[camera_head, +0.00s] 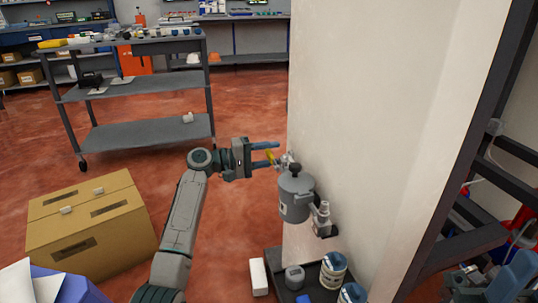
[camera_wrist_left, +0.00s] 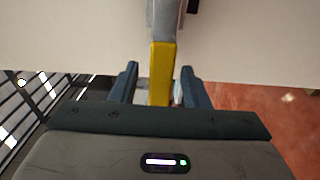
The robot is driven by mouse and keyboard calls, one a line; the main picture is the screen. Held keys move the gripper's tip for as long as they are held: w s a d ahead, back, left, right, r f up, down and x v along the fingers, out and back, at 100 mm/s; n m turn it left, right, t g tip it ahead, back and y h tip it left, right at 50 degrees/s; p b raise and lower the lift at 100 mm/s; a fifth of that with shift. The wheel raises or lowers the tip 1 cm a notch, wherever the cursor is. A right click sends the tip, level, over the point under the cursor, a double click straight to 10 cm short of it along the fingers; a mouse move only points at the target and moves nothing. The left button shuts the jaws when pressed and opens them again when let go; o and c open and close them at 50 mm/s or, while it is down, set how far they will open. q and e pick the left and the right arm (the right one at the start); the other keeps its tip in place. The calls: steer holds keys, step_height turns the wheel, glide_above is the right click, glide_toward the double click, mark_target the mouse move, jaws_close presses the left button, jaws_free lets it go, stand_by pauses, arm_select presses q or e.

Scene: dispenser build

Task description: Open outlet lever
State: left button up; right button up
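The grey dispenser (camera_head: 296,197) is fixed to the side of the white wall, with a dark knob on its top. A yellow-gripped lever (camera_head: 271,158) sticks out beside it toward my left gripper (camera_head: 272,154). In the left wrist view the yellow lever (camera_wrist_left: 160,72) runs between the two blue fingers of my left gripper (camera_wrist_left: 160,85). Gaps show on both sides of it, so the fingers are open around it and not closed on it. My right gripper (camera_head: 518,274) shows only partly at the lower right corner; its fingers are not clear.
Below the dispenser, a dark stand (camera_head: 313,294) holds several cans, with a white box (camera_head: 259,277) beside it. A cardboard box (camera_head: 90,228) stands on the floor at left. A grey cart (camera_head: 140,133) is behind. The white wall (camera_head: 370,110) borders the dispenser closely.

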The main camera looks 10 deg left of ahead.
arm_select(q)
steer(key=shift+a, duration=0.1)
steer(key=shift+s+a, duration=0.15)
steer(key=shift+a, duration=0.2)
steer(key=p+v, duration=0.2)
steer(key=v, duration=0.8)
steer(key=shift+d, duration=0.1)
